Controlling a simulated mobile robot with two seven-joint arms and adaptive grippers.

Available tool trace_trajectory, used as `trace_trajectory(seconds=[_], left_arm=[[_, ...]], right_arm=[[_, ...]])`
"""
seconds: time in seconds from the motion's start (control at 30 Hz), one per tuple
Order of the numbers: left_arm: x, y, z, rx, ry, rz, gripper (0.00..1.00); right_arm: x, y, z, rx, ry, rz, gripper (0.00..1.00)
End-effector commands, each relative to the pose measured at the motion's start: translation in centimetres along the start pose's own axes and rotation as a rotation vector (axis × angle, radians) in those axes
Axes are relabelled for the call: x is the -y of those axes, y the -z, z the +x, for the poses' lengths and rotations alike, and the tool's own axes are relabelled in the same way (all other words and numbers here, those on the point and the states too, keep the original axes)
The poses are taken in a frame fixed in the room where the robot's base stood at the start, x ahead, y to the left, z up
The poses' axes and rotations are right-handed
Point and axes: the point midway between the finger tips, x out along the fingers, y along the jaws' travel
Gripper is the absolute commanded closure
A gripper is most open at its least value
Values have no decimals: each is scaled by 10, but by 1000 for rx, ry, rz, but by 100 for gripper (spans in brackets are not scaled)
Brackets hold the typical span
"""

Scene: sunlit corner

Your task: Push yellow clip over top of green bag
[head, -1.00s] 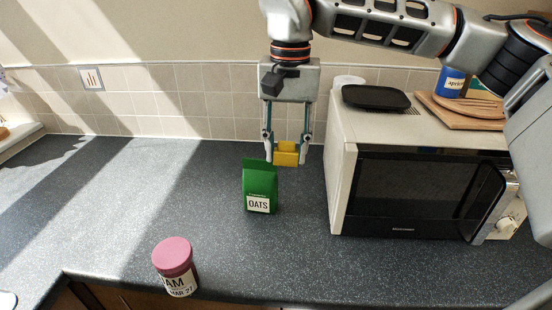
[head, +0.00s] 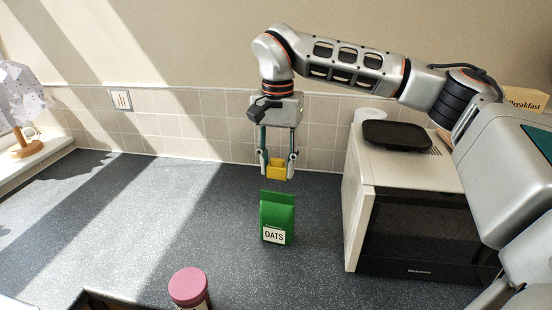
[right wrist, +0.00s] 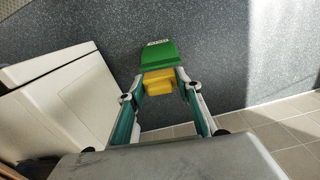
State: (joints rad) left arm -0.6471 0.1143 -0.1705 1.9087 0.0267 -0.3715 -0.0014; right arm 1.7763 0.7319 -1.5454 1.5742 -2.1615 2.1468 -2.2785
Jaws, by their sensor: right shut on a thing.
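The green bag (head: 277,219), labelled OATS, stands upright on the counter. In the right wrist view the green bag (right wrist: 158,54) shows just beyond the clip. My right gripper (head: 277,171) is shut on the yellow clip (head: 277,169) and holds it above the bag, with a small gap showing between them in the head view. The yellow clip (right wrist: 158,80) sits between the two fingertips in the right wrist view. My left gripper is out of view.
A microwave (head: 417,235) stands right of the bag, with a black tray (head: 394,134) on top. A pink-lidded jar (head: 189,287) stands at the front. The dark counter (head: 130,230) left of the bag is clear. A tiled wall is behind.

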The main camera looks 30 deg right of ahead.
Motion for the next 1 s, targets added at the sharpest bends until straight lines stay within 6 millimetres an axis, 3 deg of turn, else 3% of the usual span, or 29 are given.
trace_trajectory(seconds=[0.43, 1.0], left_arm=[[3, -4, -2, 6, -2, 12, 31], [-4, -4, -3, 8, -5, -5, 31]], right_arm=[[0, 0, 35, 0, 0, -1, 76], [0, 0, 40, 0, 0, -1, 76]])
